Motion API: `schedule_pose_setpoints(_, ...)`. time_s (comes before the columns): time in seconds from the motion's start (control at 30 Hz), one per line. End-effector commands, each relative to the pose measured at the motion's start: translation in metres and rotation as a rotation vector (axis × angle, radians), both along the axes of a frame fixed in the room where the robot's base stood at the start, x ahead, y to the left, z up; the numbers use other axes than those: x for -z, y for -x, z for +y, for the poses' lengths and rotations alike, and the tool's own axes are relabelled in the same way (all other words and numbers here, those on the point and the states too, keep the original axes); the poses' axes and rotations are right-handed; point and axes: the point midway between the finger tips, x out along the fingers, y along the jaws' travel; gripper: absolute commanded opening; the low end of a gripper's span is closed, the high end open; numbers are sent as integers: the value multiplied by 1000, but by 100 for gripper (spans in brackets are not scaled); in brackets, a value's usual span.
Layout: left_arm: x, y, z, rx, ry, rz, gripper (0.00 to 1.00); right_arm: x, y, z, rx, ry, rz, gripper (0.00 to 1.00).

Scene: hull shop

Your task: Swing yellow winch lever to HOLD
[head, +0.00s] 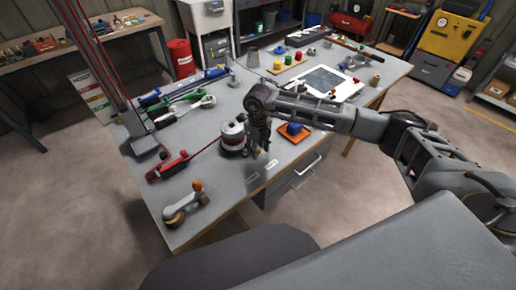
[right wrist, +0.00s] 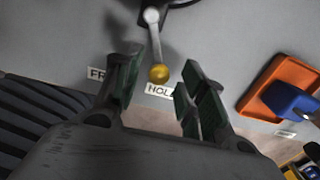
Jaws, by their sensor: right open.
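The yellow winch lever shows in the right wrist view as a grey arm with a yellow ball knob (right wrist: 159,73). The knob lies between the fingertips of my open right gripper, with visible gaps on both sides. The HOLD label (right wrist: 159,89) is just below the knob, partly covered by a finger. A label starting "FR" (right wrist: 97,74) is to its left, partly hidden. In the head view my right gripper (head: 259,144) points down beside the winch with its red and white drum (head: 232,133) and largely hides the lever. My left gripper is not in view.
A blue object (head: 294,128) sits on an orange tray (head: 301,136) right of my gripper. A red clamp-like tool (head: 167,166) and a grey lever unit with an orange knob (head: 185,202) are on the bench's left. Green and blue tools (head: 178,108) lie behind.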

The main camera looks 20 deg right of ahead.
Motion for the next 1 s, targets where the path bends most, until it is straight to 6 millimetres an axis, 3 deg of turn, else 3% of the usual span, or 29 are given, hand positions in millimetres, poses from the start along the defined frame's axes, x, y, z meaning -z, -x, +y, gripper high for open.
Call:
schedule_pose_setpoints(0.27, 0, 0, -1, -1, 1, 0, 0, -27, -1, 0, 0, -1, -3, 41)
schedule_pose_setpoints(0.7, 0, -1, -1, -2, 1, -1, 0, -91, -1, 0, 0, 0, -4, 41)
schedule_pose_setpoints(1.0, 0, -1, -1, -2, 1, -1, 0, -115, -1, 0, 0, 0, -1, 41)
